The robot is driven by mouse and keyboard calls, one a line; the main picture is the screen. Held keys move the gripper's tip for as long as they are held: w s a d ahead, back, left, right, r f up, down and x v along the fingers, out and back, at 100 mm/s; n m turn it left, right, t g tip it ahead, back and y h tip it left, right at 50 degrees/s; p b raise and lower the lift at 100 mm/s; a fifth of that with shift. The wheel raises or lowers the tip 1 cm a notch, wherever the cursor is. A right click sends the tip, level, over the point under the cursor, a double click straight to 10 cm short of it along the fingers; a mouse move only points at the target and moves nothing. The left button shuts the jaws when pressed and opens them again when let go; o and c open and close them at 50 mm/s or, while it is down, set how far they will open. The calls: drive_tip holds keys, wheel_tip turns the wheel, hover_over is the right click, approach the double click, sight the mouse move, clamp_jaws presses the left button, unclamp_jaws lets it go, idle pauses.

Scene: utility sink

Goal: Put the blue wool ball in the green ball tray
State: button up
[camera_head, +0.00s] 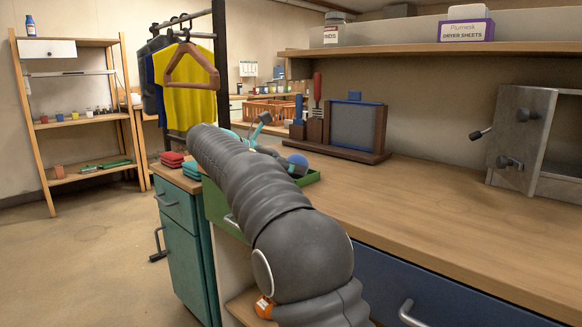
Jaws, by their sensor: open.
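The blue wool ball (298,164) shows just right of my arm, at the green ball tray (311,180) on the counter. It appears to sit inside the tray's right end, though its underside is hidden. My arm hides most of the tray. My gripper (262,134) is partly visible behind the arm as teal and dark pieces, left of the ball. It is open, with no object visible between its fingers. I cannot tell whether a finger touches the ball.
A wooden rack with a grey panel (355,125) stands behind the tray. Folded red and teal cloths (172,159) lie at left, near hanging clothes (185,80). A grey cabinet (520,140) stands at right. The counter's right middle (430,205) is clear.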

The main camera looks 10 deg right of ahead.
drive_tip(key=shift+r, duration=0.15)
drive_tip(key=p+v, duration=0.2)
drive_tip(key=v, duration=1)
drive_tip(key=shift+p, duration=0.35)
